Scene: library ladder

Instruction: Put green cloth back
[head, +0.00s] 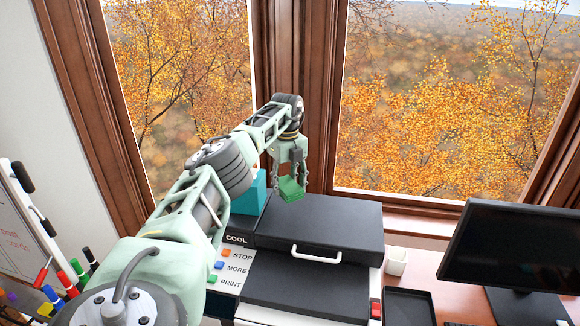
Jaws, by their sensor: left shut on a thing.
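The green cloth (291,188) is a small folded block with layered edges. My left gripper (290,178) is shut on it and holds it over the back part of the dark printer-like machine (330,222). The gripper points down, with its fingers at the sides of the cloth. I cannot tell how far the cloth is above the lid. A teal box (250,196) stands just left of the cloth, partly hidden by my left arm. My right gripper is not in view.
The machine has a white handle (316,257) and a button panel (232,268). A white cup (396,262), a black tray (409,305) and a monitor (518,250) are to the right. Markers (70,283) and a whiteboard (20,235) are at left. Windows stand behind.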

